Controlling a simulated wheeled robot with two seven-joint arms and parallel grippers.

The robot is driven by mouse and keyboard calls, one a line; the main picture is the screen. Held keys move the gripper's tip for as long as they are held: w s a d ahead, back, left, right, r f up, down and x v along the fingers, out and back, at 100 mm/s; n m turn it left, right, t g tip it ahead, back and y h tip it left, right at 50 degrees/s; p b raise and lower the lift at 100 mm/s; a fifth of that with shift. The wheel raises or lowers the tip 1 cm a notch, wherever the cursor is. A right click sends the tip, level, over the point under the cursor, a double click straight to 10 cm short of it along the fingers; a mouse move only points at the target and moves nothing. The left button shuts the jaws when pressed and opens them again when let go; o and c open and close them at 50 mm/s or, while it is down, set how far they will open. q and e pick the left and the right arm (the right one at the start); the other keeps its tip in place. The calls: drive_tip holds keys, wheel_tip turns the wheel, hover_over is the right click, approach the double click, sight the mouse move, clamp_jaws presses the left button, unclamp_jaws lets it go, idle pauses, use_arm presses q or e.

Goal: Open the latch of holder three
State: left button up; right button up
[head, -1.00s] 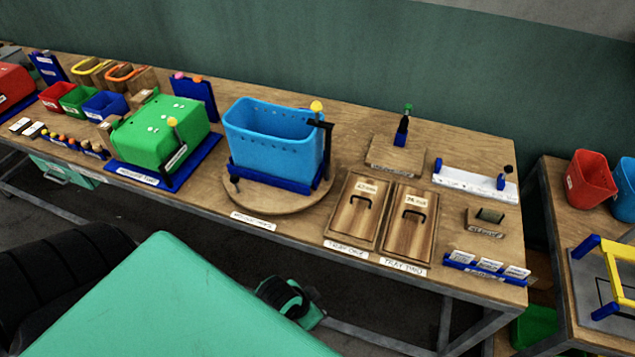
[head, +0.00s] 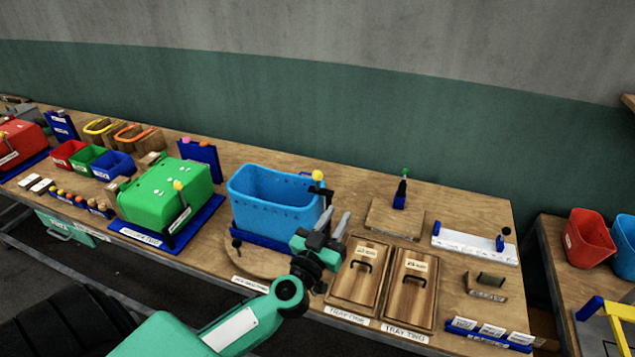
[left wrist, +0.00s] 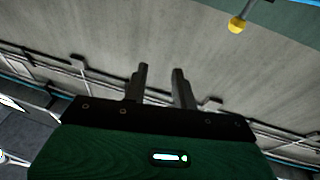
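The blue bin (head: 275,203) sits in a blue holder base on a round wooden turntable (head: 262,262). A dark latch lever with a yellow knob (head: 318,175) stands upright at the bin's right end. The label at its front is too small to read surely as holder three. My left gripper (head: 335,217) is just right of and in front of this latch, fingers up, open and empty. In the left wrist view the two fingers (left wrist: 160,72) stand apart, with the yellow knob (left wrist: 237,25) beyond them at upper right. They do not appear to touch it. My right gripper is out of view.
Two lidded wooden trays (head: 358,276) lie close to the gripper's right. A wooden block with a green-knobbed post (head: 401,190) stands behind. The wall is beyond.

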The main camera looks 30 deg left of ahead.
sight(317, 183)
use_arm(q)
drive_tip(key=w+a+f+n+g+y, duration=0.2)
drive_tip(key=a+f+n+g+y, duration=0.3)
drive_tip(key=a, duration=0.3)
drive_tip(key=shift+m+y, duration=0.6)
drive_tip(key=p+x, duration=0.2)
drive_tip(key=x, duration=1.2)
drive_tip(key=shift+a+r+p, duration=0.1)
drive_tip(key=shift+r+p, duration=0.05)
drive_tip(key=shift+p, duration=0.2)
clamp_jaws()
